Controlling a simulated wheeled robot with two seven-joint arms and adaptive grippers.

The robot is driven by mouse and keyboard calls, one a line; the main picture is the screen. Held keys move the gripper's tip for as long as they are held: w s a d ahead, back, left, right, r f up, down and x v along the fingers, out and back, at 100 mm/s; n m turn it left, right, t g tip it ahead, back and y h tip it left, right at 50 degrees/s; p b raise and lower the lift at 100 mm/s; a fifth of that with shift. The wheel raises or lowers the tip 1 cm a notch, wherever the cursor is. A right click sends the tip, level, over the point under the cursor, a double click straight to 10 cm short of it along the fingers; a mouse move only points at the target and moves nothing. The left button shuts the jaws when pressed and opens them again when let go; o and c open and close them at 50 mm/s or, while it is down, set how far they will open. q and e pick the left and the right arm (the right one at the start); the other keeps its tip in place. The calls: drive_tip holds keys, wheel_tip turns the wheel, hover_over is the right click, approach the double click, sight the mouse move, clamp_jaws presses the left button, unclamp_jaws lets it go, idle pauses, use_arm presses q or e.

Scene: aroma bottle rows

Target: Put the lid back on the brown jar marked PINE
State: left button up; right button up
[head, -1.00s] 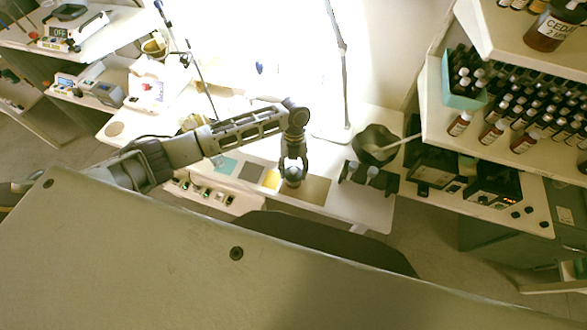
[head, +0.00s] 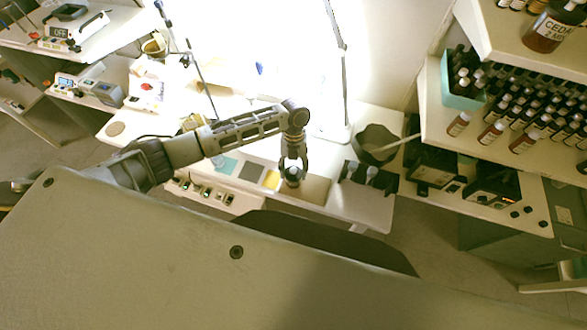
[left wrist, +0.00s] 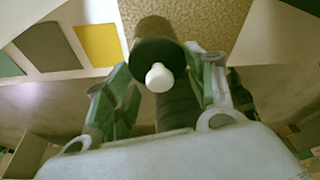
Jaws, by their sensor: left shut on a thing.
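My left gripper (head: 292,172) points down at the workbench and is shut on a dark round lid. In the left wrist view, the black lid (left wrist: 150,50) with a white knob sits between the fingers of this gripper (left wrist: 160,80). A brown, rounded jar (left wrist: 155,27) shows just beyond the lid, over a speckled tan mat (left wrist: 205,22). I cannot tell whether the lid touches the jar or is seated on it. No PINE mark can be read. My right gripper is not in view.
Grey and yellow squares (head: 271,180) lie left of the gripper. A black rack (head: 358,174) stands to its right, and a dark bucket (head: 376,143) behind that. A lamp stand (head: 345,100) rises behind. Shelves at right hold a brown CEDAR jar (head: 548,30) and many small bottles.

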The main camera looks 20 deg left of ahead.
use_arm(q)
drive_tip(key=o, duration=1)
drive_tip(key=o, duration=0.4)
drive_tip(key=shift+o, duration=0.2)
drive_tip(key=shift+r, duration=0.15)
drive_tip(key=shift+r+p, duration=2.2)
drive_tip(key=shift+r, duration=0.1)
drive_tip(key=shift+r+p, duration=0.35)
drive_tip(key=shift+r, duration=0.75)
